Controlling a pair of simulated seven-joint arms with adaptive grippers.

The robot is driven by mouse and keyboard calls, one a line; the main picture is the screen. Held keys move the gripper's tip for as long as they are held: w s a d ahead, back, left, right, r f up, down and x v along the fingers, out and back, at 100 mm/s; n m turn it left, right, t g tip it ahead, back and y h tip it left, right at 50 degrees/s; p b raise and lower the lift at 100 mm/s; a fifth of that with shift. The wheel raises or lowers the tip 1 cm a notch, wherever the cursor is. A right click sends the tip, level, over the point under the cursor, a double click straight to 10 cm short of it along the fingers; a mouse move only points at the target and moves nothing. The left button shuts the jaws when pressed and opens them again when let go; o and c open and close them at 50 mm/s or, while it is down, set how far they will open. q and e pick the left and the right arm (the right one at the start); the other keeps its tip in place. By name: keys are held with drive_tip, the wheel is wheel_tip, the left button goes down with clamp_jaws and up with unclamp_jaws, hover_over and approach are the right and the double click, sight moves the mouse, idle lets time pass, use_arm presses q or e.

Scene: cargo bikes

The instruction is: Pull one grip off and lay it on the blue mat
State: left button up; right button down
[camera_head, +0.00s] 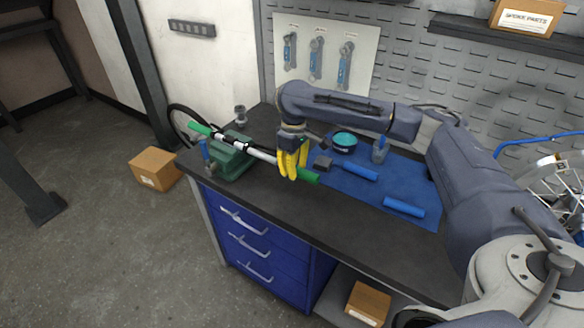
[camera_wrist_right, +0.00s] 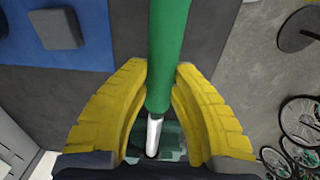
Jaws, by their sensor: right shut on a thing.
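A handlebar (camera_head: 262,154) lies across the workbench, held in a green vise (camera_head: 233,160). It has a green grip (camera_head: 199,129) on its far left end and another green grip (camera_head: 308,177) on its near right end. My right gripper (camera_head: 291,172), with yellow fingers, is shut on the near grip. In the right wrist view that grip (camera_wrist_right: 168,50) runs between the fingers, and the silver bar (camera_wrist_right: 153,135) meets its inner end. The fingers partly hide this grip in the head view. The blue mat (camera_head: 418,183) lies to the right. My left gripper is not in view.
On the mat are two blue cylinders (camera_head: 360,171) (camera_head: 404,207), a dark block (camera_head: 323,163), a teal tin (camera_head: 344,140) and a small cup (camera_head: 379,153). Bare mat shows between the two cylinders. A pegboard (camera_head: 420,60) stands behind the bench.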

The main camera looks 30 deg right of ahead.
idle(0.3)
drive_tip(key=shift+s+d+r, duration=0.1)
drive_tip(key=shift+s+r, duration=0.1)
drive_tip(key=shift+r, duration=0.65)
drive_tip(key=shift+s+d+r, duration=0.15)
drive_tip(key=shift+s+r, duration=0.1)
drive_tip(key=shift+r, duration=0.55)
drive_tip(key=shift+s+d+r, duration=0.1)
drive_tip(key=shift+s+r, duration=0.1)
drive_tip(key=shift+r, duration=0.65)
